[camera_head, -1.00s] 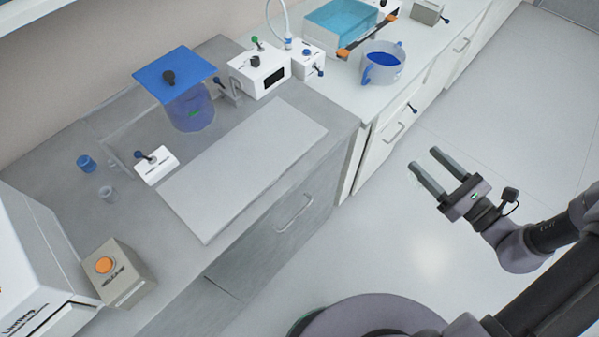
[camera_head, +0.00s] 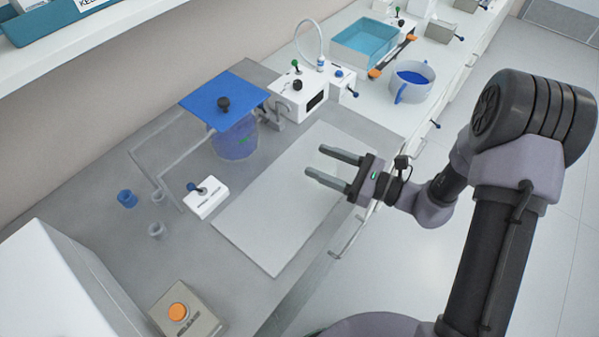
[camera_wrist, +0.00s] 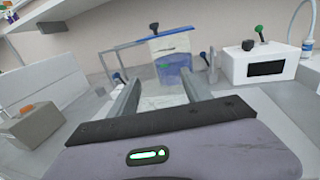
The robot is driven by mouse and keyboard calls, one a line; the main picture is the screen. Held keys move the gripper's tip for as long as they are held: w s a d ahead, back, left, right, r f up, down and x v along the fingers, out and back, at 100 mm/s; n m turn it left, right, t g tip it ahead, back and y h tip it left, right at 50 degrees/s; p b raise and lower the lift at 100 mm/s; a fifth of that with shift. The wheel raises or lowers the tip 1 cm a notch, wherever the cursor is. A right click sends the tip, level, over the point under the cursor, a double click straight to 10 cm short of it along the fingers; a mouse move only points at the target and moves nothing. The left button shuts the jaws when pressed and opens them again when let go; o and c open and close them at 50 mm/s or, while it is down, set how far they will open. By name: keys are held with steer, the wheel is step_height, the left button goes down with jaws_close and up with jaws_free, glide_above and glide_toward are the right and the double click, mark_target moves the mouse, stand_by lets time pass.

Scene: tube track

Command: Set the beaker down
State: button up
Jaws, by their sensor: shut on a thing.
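My gripper (camera_head: 333,162) is above the right part of the pale mat (camera_head: 250,235) on the grey bench. It points left, toward the blue-lidded vessel. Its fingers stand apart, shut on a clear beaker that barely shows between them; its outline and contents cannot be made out. In the wrist view, the fingers of my gripper (camera_wrist: 163,84) reach toward the vessel, with only a faint pale patch between them. The mat is bare.
The vessel under a blue lid (camera_head: 225,101) stands behind the mat. A small white switch box (camera_head: 206,201) is at the mat's left edge. Small blue (camera_head: 127,199) and clear cups (camera_head: 156,231) stand left. A blue-filled pot (camera_head: 411,82) stands on the white counter.

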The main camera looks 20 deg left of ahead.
steer(key=a+f+b, duration=0.1)
steer(key=a+f, duration=0.1)
steer(key=a+f+b, duration=0.1)
steer(key=a+f, duration=0.1)
steer(key=a, duration=0.1)
steer(key=shift+a+f+b, duration=0.2)
steer(key=shift+a+b, duration=0.05)
steer(key=shift+b, duration=0.15)
steer(key=shift+r, duration=0.2)
steer(key=shift+f, duration=0.15)
steer(key=o, duration=1.4)
steer(key=shift+c, duration=0.2)
